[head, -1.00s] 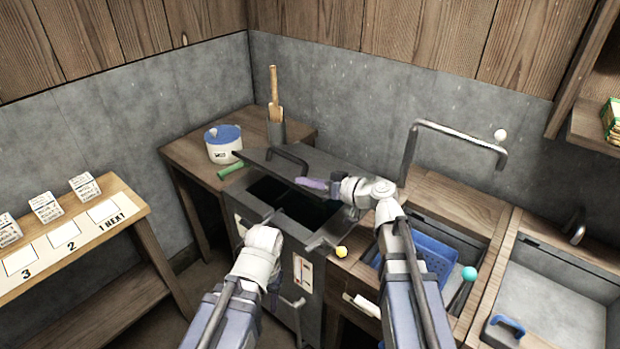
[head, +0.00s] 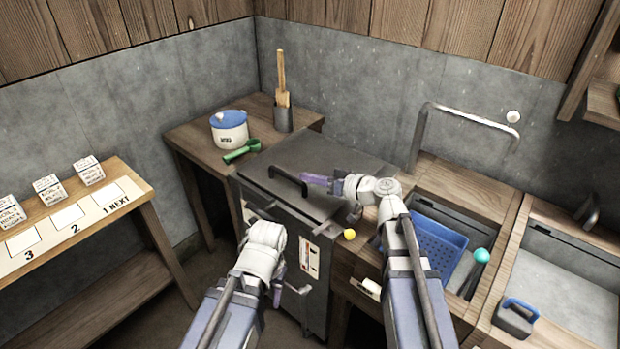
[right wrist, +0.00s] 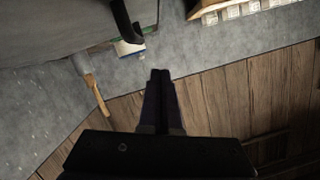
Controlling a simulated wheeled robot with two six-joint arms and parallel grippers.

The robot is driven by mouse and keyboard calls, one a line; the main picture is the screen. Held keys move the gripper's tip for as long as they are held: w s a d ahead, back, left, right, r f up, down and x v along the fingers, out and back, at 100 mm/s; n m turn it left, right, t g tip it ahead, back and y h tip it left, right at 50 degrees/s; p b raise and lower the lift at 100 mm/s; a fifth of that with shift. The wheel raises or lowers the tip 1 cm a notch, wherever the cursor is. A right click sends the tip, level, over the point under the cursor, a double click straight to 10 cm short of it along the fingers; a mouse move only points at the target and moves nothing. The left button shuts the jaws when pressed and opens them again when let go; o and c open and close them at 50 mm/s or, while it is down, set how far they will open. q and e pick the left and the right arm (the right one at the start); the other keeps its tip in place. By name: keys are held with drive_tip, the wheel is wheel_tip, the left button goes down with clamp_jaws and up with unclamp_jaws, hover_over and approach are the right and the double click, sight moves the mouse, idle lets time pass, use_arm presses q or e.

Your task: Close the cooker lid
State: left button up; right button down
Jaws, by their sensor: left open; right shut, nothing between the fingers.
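The cooker (head: 308,245) is a dark grey box in the middle of the head view. Its flat grey lid (head: 335,160) lies down over the top, and no dark opening shows. The lid's black bar handle (head: 288,181) is near its left front; it also shows in the right wrist view (right wrist: 124,22). My right gripper (head: 312,180) is shut and empty, just right of the handle and over the lid; whether it touches is unclear. Its closed fingers show in the right wrist view (right wrist: 160,75). My left gripper (head: 277,292) is open and low before the cooker's front, its fingers partly hidden.
A blue basket (head: 438,245) sits in the counter at right. A yellow ball (head: 349,234) is near the cooker's right front corner.

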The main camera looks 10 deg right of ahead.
wheel_tip(320, 180, up, 5)
drive_tip(key=p, duration=0.5)
drive_tip(key=f+p+v, duration=0.1)
drive_tip(key=v, duration=0.8)
drive_tip(key=shift+s+r, duration=0.15)
drive_tip(key=shift+s, duration=0.5)
drive_tip(key=s+a+f+g+h+p, duration=0.35)
drive_tip(key=s+a+f+g, duration=0.35)
drive_tip(key=s+a+f, duration=0.25)
drive_tip(key=s+d+f+m+g+h+p, duration=0.1)
drive_tip(key=s+d+f+g+h, duration=0.2)
drive_tip(key=s+h, duration=0.4)
drive_tip(key=shift+s+m+h, duration=0.3)
drive_tip(key=shift+s+h, duration=0.05)
drive_tip(key=shift+h, duration=1)
